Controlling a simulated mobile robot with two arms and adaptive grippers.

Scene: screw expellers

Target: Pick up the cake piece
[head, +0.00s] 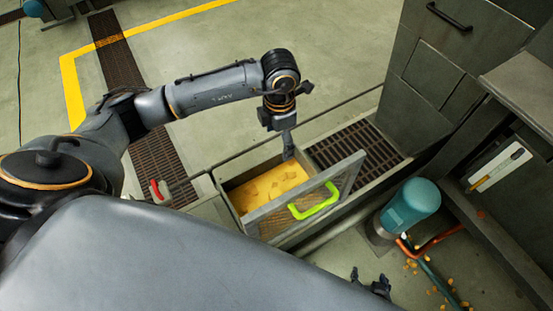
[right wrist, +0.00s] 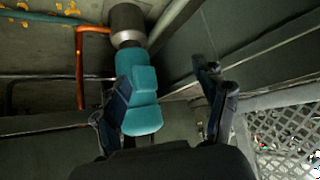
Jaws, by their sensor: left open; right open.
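Yellow-orange cake material (head: 265,188) lies in an open box (head: 235,213) in the middle of the head view. Darker flat pieces show on it, but I cannot tell one single cake piece apart. My left gripper (head: 288,153) is over the back right edge of the box, pointing down, with nothing visible in it. Its fingers overlap in this view. I cannot tell if it touches the box. My right gripper (head: 371,284) is low at the bottom of the head view, away from the box. In the right wrist view its fingers (right wrist: 166,105) are spread and empty.
A grey panel with a bright green handle (head: 315,203) stands at the box's front right. A teal motor (head: 410,207) with orange pipes is to the right; it also shows in the right wrist view (right wrist: 140,95). Grey cabinets (head: 440,75) stand behind. Yellow crumbs lie on the floor.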

